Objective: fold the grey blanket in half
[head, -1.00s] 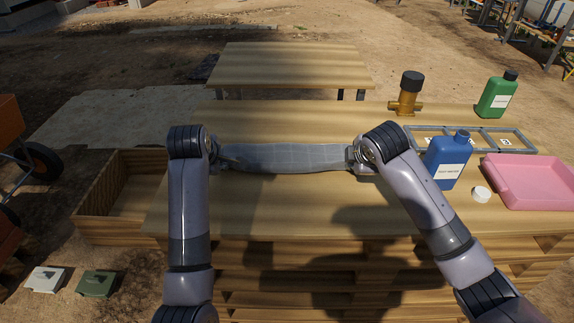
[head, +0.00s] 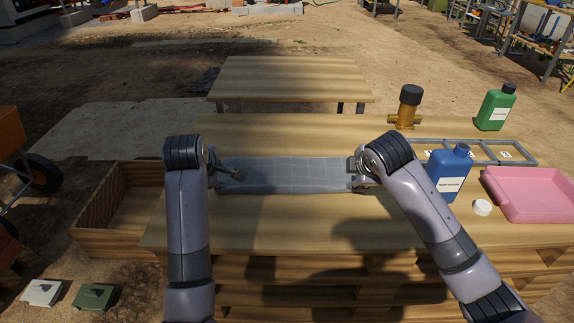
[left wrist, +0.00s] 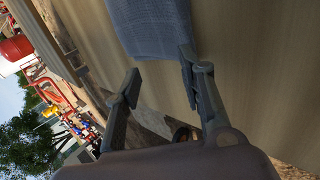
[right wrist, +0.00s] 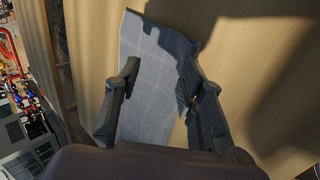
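The grey blanket (head: 285,175) lies as a wide, short checked strip across the middle of the wooden table, its surface nearly flat. My left gripper (head: 232,172) is at its left end, and my right gripper (head: 355,172) is at its right end. In the left wrist view, the left fingers (left wrist: 160,78) stand apart beside the blanket's end (left wrist: 150,28). In the right wrist view, the right fingers (right wrist: 158,82) are also apart, with the blanket (right wrist: 150,105) below and between them. I cannot tell how its layers lie underneath.
At the table's right are a blue bottle (head: 449,174), a white cap (head: 482,207), a pink tray (head: 530,215), a grey frame (head: 475,143), a brass fitting (head: 406,108) and a green bottle (head: 494,110). A wooden crate (head: 105,205) adjoins the left. The table front is clear.

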